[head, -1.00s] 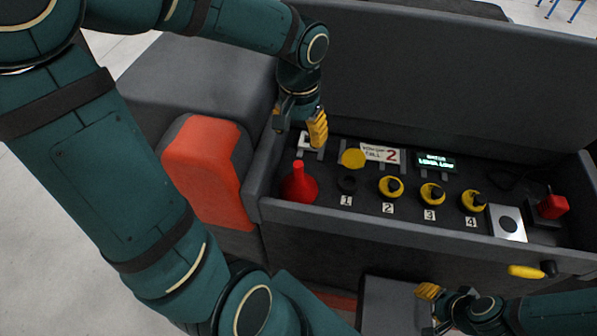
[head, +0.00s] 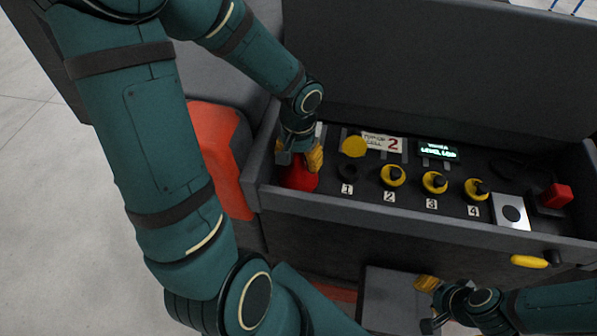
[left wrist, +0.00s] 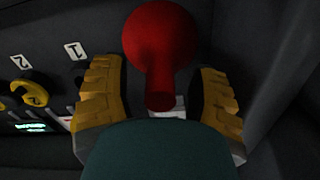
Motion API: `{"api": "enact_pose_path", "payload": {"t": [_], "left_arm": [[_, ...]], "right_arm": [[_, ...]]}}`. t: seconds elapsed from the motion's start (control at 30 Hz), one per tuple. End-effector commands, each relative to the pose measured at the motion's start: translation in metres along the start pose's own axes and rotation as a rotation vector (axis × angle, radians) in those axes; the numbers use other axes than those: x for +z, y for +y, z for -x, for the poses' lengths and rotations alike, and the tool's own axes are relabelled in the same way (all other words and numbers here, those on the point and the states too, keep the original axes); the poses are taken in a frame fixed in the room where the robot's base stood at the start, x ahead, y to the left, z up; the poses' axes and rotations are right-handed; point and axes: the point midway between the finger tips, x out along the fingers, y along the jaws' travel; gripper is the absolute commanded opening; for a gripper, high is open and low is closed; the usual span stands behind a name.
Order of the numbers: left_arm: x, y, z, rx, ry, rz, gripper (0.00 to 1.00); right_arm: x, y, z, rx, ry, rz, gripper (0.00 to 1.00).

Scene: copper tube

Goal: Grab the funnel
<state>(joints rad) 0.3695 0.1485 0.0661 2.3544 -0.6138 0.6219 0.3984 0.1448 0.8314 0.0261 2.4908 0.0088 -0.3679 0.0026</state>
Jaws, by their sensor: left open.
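The red funnel (head: 299,178) stands at the left end of the dark panel box, its upper part hidden by my left gripper in the head view. My left gripper (head: 300,160) is open and directly above it. In the left wrist view the funnel (left wrist: 160,50) lies between the two yellow fingers of the gripper (left wrist: 158,98), its narrow spout toward the palm, with a visible space on each side. My right gripper (head: 428,305) is at the lower right, in front of the box; its finger gap is not clear.
The panel holds numbered yellow-ringed ports (head: 392,175), a yellow cap (head: 354,147), a small lit display (head: 438,151) and a red block (head: 556,196). The box's front rim (head: 420,227) and left wall are close to the funnel. A yellow handle (head: 529,261) sticks out in front.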

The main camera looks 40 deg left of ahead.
Motion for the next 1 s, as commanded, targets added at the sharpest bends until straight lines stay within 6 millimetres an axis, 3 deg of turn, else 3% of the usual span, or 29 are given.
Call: {"api": "enact_pose_path", "payload": {"t": [0.33,0.5,0.53,1.0], "left_arm": [[0.0001,-0.0001,-0.0076,0.0,0.0,0.001,0.62],[0.0001,-0.0001,-0.0074,0.0,0.0,0.0,0.02],[0.0001,-0.0001,-0.0074,0.0,0.0,0.0,0.0],[-0.0005,-0.0003,0.0007,-0.001,0.003,0.0,0.0]], "right_arm": [[0.0001,0.0005,-0.0014,0.001,0.0,0.0,0.47],[0.0001,0.0005,-0.0014,0.0,0.0,0.0,0.47],[0.0001,0.0005,-0.0014,0.0,0.0,0.0,0.47],[0.0,-0.0001,0.0006,0.0,0.0,0.0,0.47]]}}
